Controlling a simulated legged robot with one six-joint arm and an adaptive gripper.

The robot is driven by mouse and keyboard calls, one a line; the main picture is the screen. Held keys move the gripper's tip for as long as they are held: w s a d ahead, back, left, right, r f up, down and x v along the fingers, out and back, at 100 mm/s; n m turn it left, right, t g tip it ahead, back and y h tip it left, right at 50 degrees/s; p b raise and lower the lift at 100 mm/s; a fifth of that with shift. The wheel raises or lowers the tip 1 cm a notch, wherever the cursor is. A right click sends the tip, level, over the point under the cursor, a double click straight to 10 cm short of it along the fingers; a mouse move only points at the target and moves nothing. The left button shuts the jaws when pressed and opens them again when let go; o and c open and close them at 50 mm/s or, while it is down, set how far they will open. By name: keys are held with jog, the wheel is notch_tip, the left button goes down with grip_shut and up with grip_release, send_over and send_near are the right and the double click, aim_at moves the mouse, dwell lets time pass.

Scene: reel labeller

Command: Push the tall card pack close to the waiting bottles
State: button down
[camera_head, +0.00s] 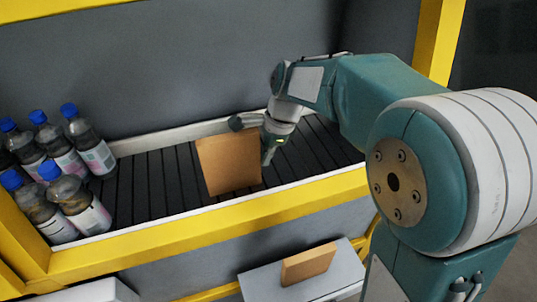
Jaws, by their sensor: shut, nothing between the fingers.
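The tall card pack (228,165) is a plain brown box standing upright on the dark roller conveyor. My gripper (267,160) is at the right side of the pack, pointing down, shut and holding nothing. It looks close against the pack's right edge; I cannot tell whether they touch. The waiting bottles (75,170) are several dark bottles with blue caps and pale labels, grouped at the left end of the conveyor. A stretch of bare rollers lies between the bottles and the pack.
The conveyor (150,185) has a yellow front beam (200,230) and a pale rear rail. Behind it is a grey wall panel. A smaller brown box (308,264) sits on a grey surface (262,283) below the front. Bare rollers also lie right of my gripper.

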jog(key=s+a, duration=0.1)
jog(key=a, duration=0.5)
jog(key=s+a, duration=0.2)
jog(key=a, duration=0.4)
jog(key=s+a, duration=0.2)
jog(key=a, duration=0.4)
jog(key=shift+s+a, duration=0.2)
jog(key=shift+a, duration=0.15)
jog(key=shift+w+d, duration=0.1)
